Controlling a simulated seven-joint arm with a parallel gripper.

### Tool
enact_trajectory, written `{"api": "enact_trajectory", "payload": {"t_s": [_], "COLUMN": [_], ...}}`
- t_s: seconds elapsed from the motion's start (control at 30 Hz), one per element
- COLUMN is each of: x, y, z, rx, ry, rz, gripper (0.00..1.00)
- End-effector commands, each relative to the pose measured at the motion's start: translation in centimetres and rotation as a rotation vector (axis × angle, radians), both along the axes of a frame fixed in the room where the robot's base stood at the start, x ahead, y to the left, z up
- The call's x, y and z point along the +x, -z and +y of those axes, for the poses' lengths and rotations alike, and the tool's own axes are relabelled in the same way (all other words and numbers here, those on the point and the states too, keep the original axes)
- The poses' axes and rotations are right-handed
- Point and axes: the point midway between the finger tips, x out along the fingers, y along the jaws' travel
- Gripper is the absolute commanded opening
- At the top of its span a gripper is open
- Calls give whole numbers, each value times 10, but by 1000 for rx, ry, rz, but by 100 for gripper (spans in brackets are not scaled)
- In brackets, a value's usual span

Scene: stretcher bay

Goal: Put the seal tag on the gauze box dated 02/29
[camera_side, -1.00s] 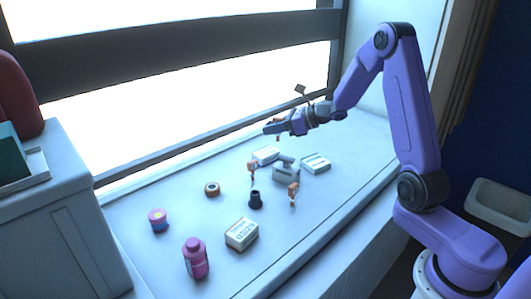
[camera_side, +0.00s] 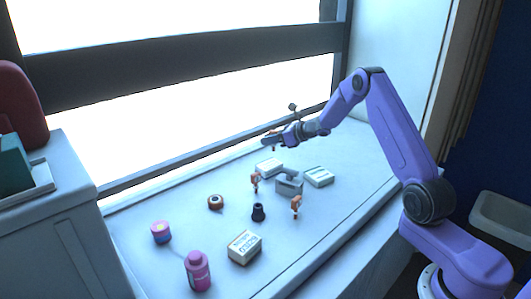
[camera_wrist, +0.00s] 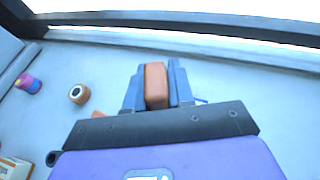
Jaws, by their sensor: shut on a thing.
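My gripper (camera_side: 272,141) is shut on a small orange-brown piece, held above the far part of the counter. In the wrist view the piece (camera_wrist: 155,85) stands between the two fingers; whether it is the seal tag I cannot tell. Three white boxes lie on the counter: a near one (camera_side: 244,247) with dark printing, a far one (camera_side: 268,167), and a right one (camera_side: 318,177) with a greenish marking. The dates are too small to read. The near box partly shows in the wrist view (camera_wrist: 14,168). My gripper is apart from all three.
A grey notched block (camera_side: 289,187) stands between the boxes, with orange-brown pieces (camera_side: 255,182) (camera_side: 296,205) beside it. A dark cup-like thing (camera_side: 258,212), orange roll (camera_side: 216,202), pink-and-blue pot (camera_side: 160,232) and pink bottle (camera_side: 198,271) stand nearby. The window frame (camera_side: 190,165) borders the back.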

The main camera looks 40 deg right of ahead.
Motion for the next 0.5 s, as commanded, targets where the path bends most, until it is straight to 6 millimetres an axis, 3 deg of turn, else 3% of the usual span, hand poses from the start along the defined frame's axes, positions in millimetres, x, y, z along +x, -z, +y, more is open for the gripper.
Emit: {"api": "enact_trajectory", "payload": {"t_s": [0.13, 0.5], "x": [15, 31], "y": [20, 44], "z": [-3, -6], "rx": [1, 2], "ry": [-2, -1], "rz": [0, 2], "gripper": [0, 0]}}
